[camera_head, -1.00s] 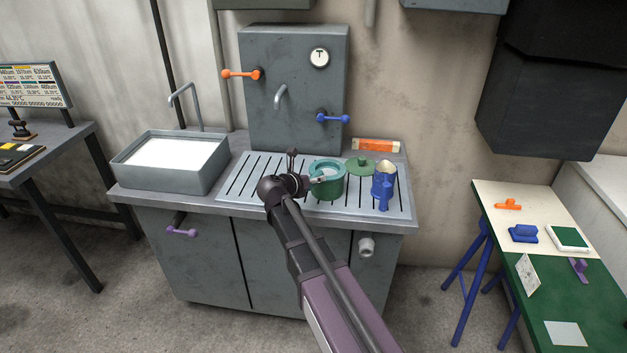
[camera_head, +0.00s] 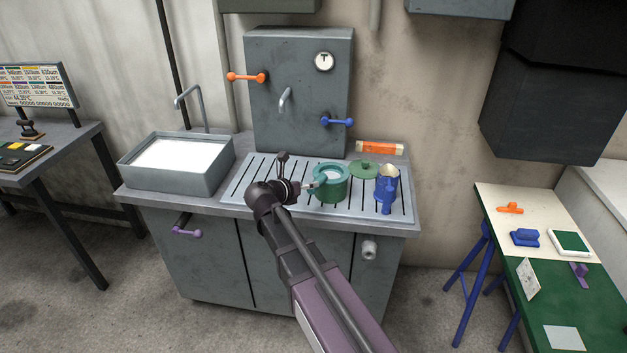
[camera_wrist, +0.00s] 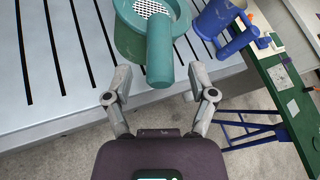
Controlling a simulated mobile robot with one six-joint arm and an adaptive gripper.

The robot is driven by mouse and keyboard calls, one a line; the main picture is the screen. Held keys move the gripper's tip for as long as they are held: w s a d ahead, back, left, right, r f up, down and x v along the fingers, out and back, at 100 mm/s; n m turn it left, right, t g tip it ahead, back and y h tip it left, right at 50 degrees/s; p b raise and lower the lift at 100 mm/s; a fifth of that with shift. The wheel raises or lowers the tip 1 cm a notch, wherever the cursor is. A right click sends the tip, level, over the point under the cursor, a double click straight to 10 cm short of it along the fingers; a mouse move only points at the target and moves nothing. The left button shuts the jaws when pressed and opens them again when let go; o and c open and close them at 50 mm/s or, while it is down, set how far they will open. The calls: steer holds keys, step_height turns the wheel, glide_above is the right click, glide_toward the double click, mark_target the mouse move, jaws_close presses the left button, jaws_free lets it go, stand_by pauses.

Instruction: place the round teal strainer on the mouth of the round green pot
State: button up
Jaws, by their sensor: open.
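The round teal strainer (camera_head: 331,172) sits over the mouth of the round green pot (camera_head: 331,190) on the slotted drainer, and looks level. In the wrist view the strainer's mesh (camera_wrist: 155,9) is at the top, and its thick handle points down toward my gripper (camera_wrist: 159,82). The green pot (camera_wrist: 126,42) shows beneath it, partly hidden. My gripper is open, with one finger on each side of the handle's end and a visible gap to both. In the head view my gripper (camera_head: 303,187) is just left of the handle.
A blue jug (camera_head: 386,190) stands close to the pot's right. The sink basin (camera_head: 174,177) is left. The slotted drainer (camera_head: 243,190) is clear left of my gripper.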

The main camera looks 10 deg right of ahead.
steer(key=p+v, duration=0.1)
steer(key=v, duration=0.5)
steer(key=shift+p, duration=0.4)
steer(key=shift+s, duration=0.1)
steer(key=s+d+f+m+g+y, duration=0.4)
steer(key=s+m, duration=0.5)
steer(key=m, duration=0.6)
steer(key=s+d+f+m+g+y, duration=0.5)
steer(key=s+d+f+m+y, duration=0.1)
steer(key=m, duration=1)
steer(key=s+d+f, duration=0.1)
steer(key=s, duration=0.1)
steer(key=shift+s+f, duration=0.4)
steer(key=shift+d, duration=0.1)
